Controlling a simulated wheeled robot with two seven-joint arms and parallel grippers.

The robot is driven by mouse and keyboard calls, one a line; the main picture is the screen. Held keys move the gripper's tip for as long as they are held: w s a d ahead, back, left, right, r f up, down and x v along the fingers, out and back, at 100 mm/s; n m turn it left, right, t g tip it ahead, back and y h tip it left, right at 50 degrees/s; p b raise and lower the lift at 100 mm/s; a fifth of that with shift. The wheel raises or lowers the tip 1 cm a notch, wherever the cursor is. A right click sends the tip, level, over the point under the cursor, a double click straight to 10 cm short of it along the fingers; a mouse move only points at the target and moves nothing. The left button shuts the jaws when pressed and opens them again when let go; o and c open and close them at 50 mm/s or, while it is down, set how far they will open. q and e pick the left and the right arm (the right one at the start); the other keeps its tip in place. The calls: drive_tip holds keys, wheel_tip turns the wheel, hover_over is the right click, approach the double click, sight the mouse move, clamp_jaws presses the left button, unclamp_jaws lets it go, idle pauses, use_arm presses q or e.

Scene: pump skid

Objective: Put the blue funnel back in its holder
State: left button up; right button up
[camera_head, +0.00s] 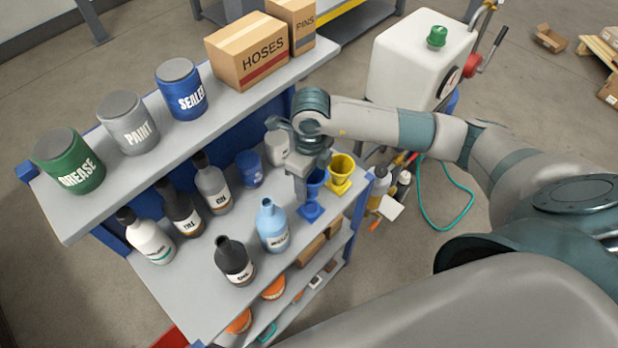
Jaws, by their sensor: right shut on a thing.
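My right gripper (301,196) points down over the middle shelf and is shut on the blue funnel (318,178). The blue funnel is partly hidden behind the gripper's fingers. The blue holder (311,212) stands on the shelf near the front edge, directly below the funnel. I cannot tell whether the funnel's spout is inside the holder or just above it. A yellow funnel (343,163) sits upright in a yellow holder (338,187) just to the right. My left gripper is not in view.
A light blue bottle (272,228) stands close left of the blue holder, with several dark, grey and white bottles further left. A blue can (249,168) stands behind. The upper shelf (222,112) carries cans and boxes. A white tank (412,65) stands right of the rack.

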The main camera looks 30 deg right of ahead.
sight(310, 194)
drive_tip(key=shift+f, duration=0.15)
drive_tip(key=shift+f+b, duration=1.7)
drive_tip(key=shift+f, duration=1)
drive_tip(key=shift+r, duration=0.15)
drive_tip(key=shift+b, duration=0.35)
drive_tip(key=shift+f+b, duration=1.7)
drive_tip(key=shift+f, duration=0.05)
idle(0.3)
drive_tip(key=o, duration=1.3)
drive_tip(key=shift+c, duration=0.2)
